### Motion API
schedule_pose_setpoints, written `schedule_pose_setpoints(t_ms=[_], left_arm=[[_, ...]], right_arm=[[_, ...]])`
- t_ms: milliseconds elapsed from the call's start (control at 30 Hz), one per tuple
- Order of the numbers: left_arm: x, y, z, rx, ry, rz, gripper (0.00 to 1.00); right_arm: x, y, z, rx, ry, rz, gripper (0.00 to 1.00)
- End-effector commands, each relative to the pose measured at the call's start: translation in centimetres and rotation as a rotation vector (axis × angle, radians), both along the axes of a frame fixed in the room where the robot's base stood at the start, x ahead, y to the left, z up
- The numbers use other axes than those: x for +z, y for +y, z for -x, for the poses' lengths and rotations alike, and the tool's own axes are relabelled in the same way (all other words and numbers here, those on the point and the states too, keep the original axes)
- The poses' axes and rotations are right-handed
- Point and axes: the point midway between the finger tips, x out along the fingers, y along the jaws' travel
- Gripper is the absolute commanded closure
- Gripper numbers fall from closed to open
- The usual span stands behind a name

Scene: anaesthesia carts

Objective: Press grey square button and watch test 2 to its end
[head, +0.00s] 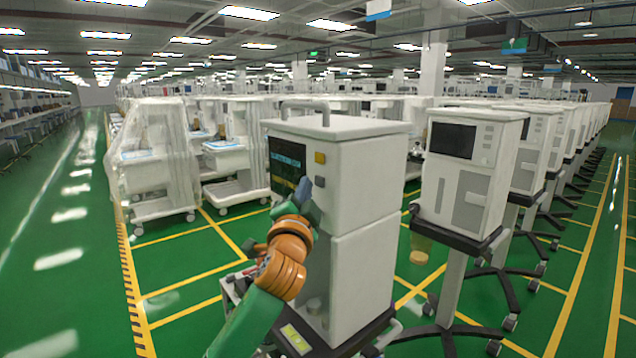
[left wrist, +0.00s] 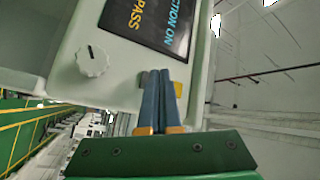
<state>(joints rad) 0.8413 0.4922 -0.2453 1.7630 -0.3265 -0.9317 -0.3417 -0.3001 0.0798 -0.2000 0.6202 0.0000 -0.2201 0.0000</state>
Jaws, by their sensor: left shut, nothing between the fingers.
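The near white machine (head: 365,190) stands on a cart and has a dark screen (head: 288,163) on its front. The screen (left wrist: 150,22) there shows "PASS" in yellow and part of "CTION ON" in blue.
A white knob (left wrist: 93,61) is on the panel beside the screen. A similar white machine (head: 462,170) on a wheeled stand is to the right, with a row behind it. Plastic-wrapped carts (head: 150,160) stand to the left. Green floor (head: 80,290) is free at the left.

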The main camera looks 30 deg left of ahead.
Motion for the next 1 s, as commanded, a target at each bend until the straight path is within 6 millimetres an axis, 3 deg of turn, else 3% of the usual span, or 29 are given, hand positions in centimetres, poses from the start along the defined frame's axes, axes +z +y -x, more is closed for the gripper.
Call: schedule_pose_setpoints(t_ms=[1000], left_arm=[[0.0, -0.5, -1.2, 0.001, -0.001, 0.0, 1.0]], right_arm=[[0.3, 0.0, 0.0, 0.0, 0.0, 0.0, 0.5]])
